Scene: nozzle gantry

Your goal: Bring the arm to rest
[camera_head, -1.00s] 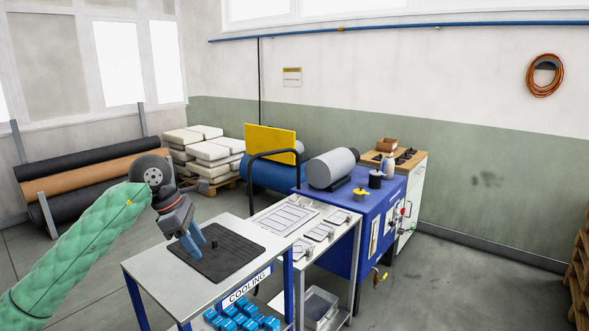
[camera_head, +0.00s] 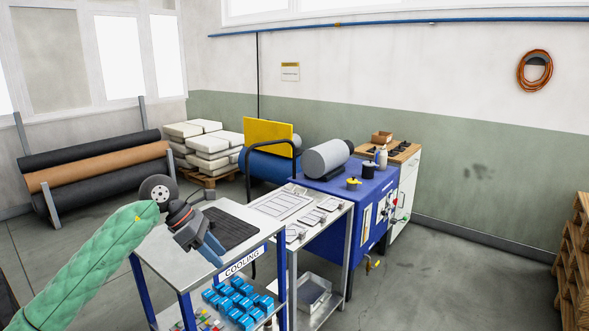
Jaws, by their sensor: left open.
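My left gripper (camera_head: 212,248) is open, and nothing shows between its blue-grey fingers. It hangs from my arm in its green quilted sleeve, in front of the cooling table (camera_head: 168,250) in the picture. Its fingers overlap the table's front edge and point down and to the right. A black mat (camera_head: 237,228) lies on the table top, partly hidden behind the gripper and wrist. No small part shows on the visible part of the mat. My right gripper is out of view.
A white stand (camera_head: 322,220) with flat trays adjoins the table on the right, then a blue machine bench (camera_head: 375,195). Blue blocks (camera_head: 238,300) lie on the shelf below. Rolls (camera_head: 95,178) lie at the back left. The floor at the right is open.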

